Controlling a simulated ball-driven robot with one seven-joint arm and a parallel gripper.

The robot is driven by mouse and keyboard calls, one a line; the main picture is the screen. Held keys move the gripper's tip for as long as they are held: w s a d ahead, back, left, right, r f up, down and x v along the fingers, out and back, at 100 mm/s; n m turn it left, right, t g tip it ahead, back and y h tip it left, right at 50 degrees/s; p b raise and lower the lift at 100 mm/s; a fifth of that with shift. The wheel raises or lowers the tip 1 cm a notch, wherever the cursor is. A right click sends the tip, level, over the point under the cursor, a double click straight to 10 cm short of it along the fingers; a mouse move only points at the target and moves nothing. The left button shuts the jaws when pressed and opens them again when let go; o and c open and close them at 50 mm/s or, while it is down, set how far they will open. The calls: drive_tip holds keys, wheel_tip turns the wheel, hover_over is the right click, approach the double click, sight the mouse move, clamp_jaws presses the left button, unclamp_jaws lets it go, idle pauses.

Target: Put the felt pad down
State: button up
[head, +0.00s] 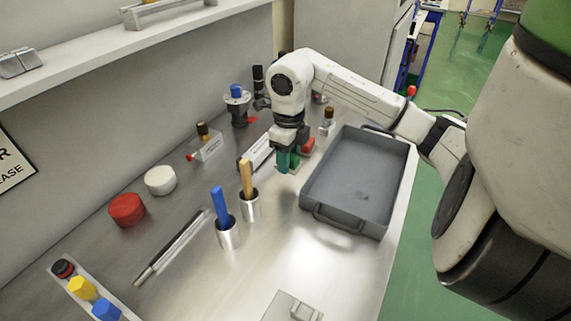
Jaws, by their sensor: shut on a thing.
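My gripper (289,155) points down over the metal bench, just left of the grey tray. It is shut on a small green piece (287,167), which seems to be the felt pad. The piece is low, close to the bench top; I cannot tell whether it touches. My gripper hides part of it. A red block (308,146) shows right beside the gripper.
The grey tray (316,193) looks empty. Two metal cups hold a blue handle (220,207) and a wooden handle (246,177). A red lid (127,210) and white lid (160,180) stand left.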

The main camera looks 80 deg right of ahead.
sight(286, 178)
drive_tip(key=shift+w+d+f, duration=0.25)
drive_tip(key=shift+d+f, duration=0.1)
drive_tip(key=shift+f, duration=0.15)
drive_tip(key=shift+w+d+f, duration=0.2)
drive_tip(key=shift+d+f, duration=0.1)
drive_tip(key=shift+f, duration=0.15)
drive_tip(key=shift+d+f+p, duration=0.1)
drive_tip(key=shift+f+p, duration=0.55)
drive_tip(key=shift+f, duration=1.05)
drive_tip(key=shift+f, duration=0.15)
drive_tip(key=o, duration=1.1)
wheel_tip(286, 178, up, 12)
drive_tip(key=shift+r+b, duration=0.2)
drive_tip(key=shift+b, duration=0.85)
